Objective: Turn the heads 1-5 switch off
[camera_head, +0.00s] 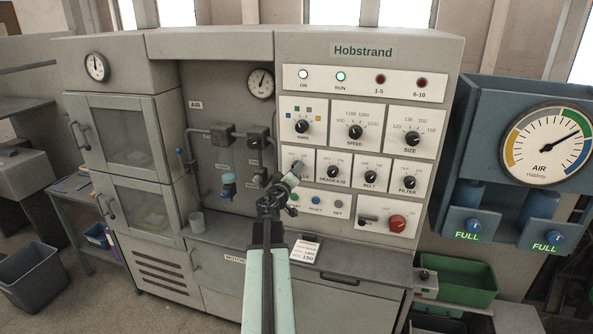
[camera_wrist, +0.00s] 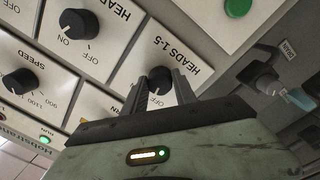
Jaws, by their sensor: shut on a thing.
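The heads 1-5 switch (camera_wrist: 159,76) is a black round knob on a white plate, seen upside down in the wrist view, with its label beside it. The word OFF shows next to the knob; its ON mark and pointer are hidden or unclear. My gripper (camera_wrist: 162,82) has one finger on each side of the knob and is shut on it. In the head view my gripper (camera_head: 293,176) is at the left end of the lower knob row and covers most of the heads 1-5 plate (camera_head: 297,154).
The heads 6-10 knob (camera_head: 333,171) is close to the right, with belt (camera_head: 370,175) and filter (camera_head: 408,181) knobs beyond. Push buttons (camera_head: 316,201) sit just below. A red knob (camera_head: 397,223) is lower right. The drain valve (camera_wrist: 266,84) and piping are on the left side.

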